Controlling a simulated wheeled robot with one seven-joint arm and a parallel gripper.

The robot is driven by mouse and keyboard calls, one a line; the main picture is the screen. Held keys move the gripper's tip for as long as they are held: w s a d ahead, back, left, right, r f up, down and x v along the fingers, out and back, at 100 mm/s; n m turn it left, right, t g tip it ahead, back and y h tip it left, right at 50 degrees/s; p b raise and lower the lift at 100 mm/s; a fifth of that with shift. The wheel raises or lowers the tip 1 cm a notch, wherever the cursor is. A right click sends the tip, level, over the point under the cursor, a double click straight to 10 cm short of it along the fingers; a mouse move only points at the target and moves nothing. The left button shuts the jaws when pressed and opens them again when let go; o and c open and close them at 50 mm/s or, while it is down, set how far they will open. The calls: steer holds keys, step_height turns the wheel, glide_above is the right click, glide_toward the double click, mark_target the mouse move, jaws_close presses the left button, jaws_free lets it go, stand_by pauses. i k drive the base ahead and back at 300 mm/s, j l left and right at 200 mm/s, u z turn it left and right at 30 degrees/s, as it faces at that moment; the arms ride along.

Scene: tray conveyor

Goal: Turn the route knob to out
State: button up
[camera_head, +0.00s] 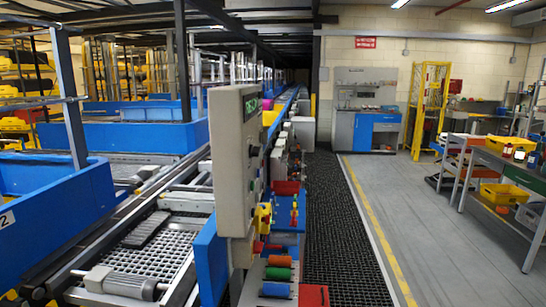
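A cream control box (228,165) stands upright beside the conveyor, seen almost edge-on. A small display with green characters (251,107) is near its top. A dark knob-like part (254,151) sticks out of its face below the display. The face is too oblique to read labels or to tell which part is the route knob or where it points. Yellow and red parts (263,218) show at the box's lower edge; I cannot tell what they are. My gripper is not in view.
Coloured rollers (279,261) lie in a row below the box. A dark mat walkway (340,235) and open grey floor (425,235) lie to the right. A bench with yellow bins (504,193) stands far right.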

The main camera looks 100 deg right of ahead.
mark_target(254, 151)
steer(key=z, duration=3.2)
steer(key=i+l+u, duration=0.1)
steer(key=l+u, duration=0.25)
steer(key=l, duration=0.4)
steer(key=l+u, duration=0.35)
steer(key=l, duration=0.35)
steer(key=i+l, duration=0.05)
